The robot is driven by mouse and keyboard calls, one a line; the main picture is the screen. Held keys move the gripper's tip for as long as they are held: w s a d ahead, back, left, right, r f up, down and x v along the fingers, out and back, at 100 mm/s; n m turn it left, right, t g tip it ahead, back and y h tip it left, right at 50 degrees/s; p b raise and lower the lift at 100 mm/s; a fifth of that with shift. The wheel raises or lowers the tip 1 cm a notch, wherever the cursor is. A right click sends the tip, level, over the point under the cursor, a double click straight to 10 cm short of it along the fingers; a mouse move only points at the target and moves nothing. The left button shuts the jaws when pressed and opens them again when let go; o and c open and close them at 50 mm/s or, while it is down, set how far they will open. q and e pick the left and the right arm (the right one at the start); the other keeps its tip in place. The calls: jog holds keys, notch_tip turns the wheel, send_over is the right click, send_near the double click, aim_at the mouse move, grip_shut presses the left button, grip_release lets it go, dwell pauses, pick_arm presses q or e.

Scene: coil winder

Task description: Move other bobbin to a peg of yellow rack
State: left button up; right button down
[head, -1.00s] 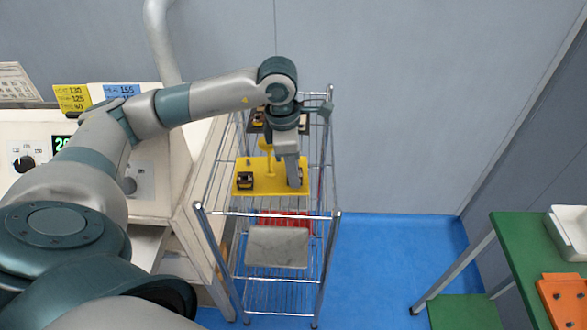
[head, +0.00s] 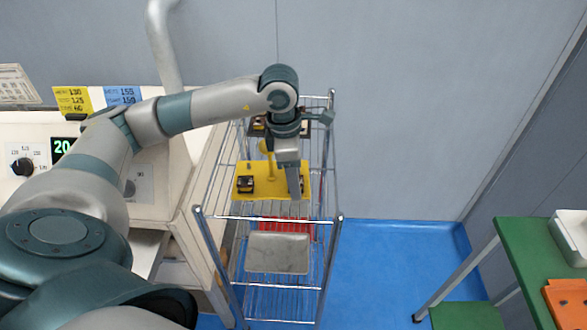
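The yellow rack (head: 262,187) lies on the upper shelf of the wire cart. A dark bobbin (head: 246,184) sits at its left end. My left gripper (head: 294,191) points down over the rack's right end and covers part of it. A small dark shape (head: 304,183) shows beside the fingers; it may be a bobbin, mostly hidden. The fingers are seen edge-on, so I cannot tell whether they are open or hold anything. My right gripper is out of view.
More dark bobbin-like parts (head: 258,124) stand on a dark rack behind the yellow one. The cart (head: 268,217) also carries a red bin (head: 300,228) and a grey tray (head: 278,252) lower down. A white machine stands left; a green table (head: 530,250) is right.

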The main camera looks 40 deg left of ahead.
pick_arm(q)
jog(key=shift+r, duration=0.1)
jog(key=shift+a+r, duration=0.1)
jog(key=shift+r, duration=0.5)
jog(key=r, duration=0.1)
jog(key=r+b, duration=0.1)
jog(key=r, duration=0.1)
jog(key=r+b, duration=0.1)
jog(key=r, duration=0.1)
jog(key=shift+s+a+r, duration=0.15)
jog(key=shift+a, duration=0.1)
jog(key=shift+s+r, duration=0.1)
jog(key=shift+r, duration=0.75)
notch_tip(320, 180, up, 9)
jog(key=a+b, duration=0.1)
jog(key=shift+s, duration=0.35)
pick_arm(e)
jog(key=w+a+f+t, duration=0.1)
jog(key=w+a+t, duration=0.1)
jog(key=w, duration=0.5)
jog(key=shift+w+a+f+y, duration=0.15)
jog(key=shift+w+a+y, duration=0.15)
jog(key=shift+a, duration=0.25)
pick_arm(q)
jog(key=shift+f, duration=0.1)
